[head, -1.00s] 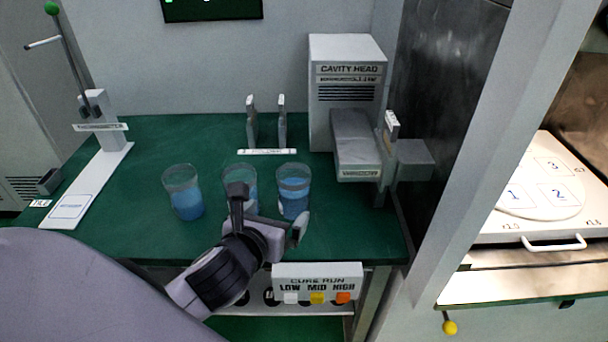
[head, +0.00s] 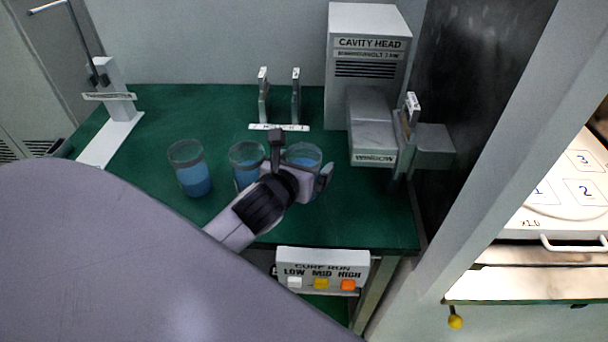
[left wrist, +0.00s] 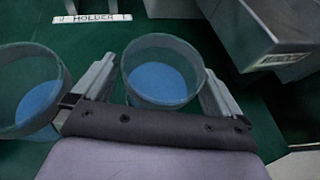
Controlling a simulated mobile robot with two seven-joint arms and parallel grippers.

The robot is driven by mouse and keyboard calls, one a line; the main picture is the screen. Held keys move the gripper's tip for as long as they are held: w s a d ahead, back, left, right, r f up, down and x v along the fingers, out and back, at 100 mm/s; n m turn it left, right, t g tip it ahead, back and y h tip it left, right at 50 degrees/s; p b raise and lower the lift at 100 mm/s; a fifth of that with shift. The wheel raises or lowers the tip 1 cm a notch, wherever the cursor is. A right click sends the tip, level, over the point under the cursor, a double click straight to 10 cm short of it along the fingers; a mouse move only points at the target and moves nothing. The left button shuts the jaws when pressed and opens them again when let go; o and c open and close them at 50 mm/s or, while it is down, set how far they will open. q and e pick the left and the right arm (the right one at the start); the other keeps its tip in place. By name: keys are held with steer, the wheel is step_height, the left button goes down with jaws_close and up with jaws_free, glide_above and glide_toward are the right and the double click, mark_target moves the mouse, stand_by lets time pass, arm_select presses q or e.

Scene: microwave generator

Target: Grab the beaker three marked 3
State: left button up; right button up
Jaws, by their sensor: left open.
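Three clear beakers with blue liquid stand in a row on the green table: a left beaker (head: 190,172), a middle beaker (head: 245,160) and a right beaker (head: 304,157). I cannot read a number on any of them. My left gripper (head: 302,151) is open at the right beaker and hides its lower part. In the left wrist view, its two fingers stand on either side of this beaker (left wrist: 160,84), with the rim between them. Another beaker (left wrist: 30,95) is just outside the left finger. My right gripper is not in view.
The cavity head (head: 368,70) with its window block (head: 371,135) stands close behind and to the right. A holder with two upright posts (head: 279,127) is behind the beakers. The cure run button panel (head: 322,270) is below the table's front edge.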

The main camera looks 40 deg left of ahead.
arm_select(q)
steer(key=shift+w+f, duration=0.1)
steer(key=shift+w, duration=0.15)
steer(key=c, duration=1.2)
steer(key=shift+c, duration=0.5)
